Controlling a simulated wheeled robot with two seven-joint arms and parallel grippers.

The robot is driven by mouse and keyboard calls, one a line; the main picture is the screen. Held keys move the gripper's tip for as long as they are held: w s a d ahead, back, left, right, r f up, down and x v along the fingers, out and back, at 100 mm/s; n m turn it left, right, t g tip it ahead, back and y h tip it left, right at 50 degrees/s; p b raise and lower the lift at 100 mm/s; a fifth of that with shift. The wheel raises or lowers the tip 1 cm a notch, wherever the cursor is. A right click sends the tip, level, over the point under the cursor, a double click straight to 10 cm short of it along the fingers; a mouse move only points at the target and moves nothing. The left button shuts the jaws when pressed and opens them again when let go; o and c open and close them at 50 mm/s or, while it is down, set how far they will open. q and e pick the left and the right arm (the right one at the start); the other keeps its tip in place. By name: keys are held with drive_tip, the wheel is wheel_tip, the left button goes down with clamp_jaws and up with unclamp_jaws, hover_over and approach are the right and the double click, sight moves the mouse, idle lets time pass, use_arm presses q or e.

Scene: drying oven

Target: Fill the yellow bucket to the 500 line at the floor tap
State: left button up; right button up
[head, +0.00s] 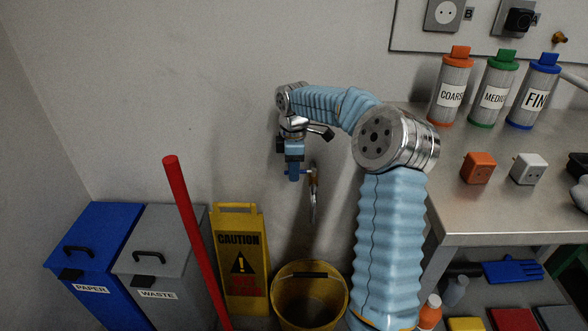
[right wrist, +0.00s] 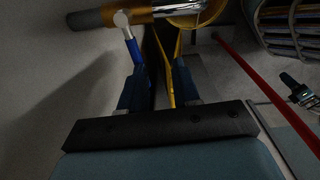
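The yellow bucket (head: 283,312) stands upright on the floor below the wall tap (head: 313,190). Its dark handle crosses the opening; the 500 line and any water level cannot be made out. In the right wrist view, the tap's brass body (right wrist: 155,12) and blue lever (right wrist: 134,50) show ahead of my right gripper (right wrist: 155,85). The fingers are apart, with the lever near the left fingertip; whether they touch is unclear. In the head view my right gripper (head: 293,172) is just left of the tap, above the bucket. My left gripper is out of view.
A caution sign (head: 240,255), a red pole (head: 190,230) and blue and grey bins (head: 95,235) stand left of the bucket. A metal bench (head: 460,218) with labelled canisters is at right. Wall left of the tap is clear.

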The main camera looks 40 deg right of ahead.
wheel_tip(320, 180, up, 16)
drive_tip(key=shift+f, duration=0.25)
idle(1.3)
drive_tip(key=shift+w+d, duration=0.1)
idle(0.3)
drive_tip(key=s+a+r, duration=0.9)
drive_tip(key=s+r, duration=0.2)
drive_tip(key=r, duration=0.2)
idle(0.5)
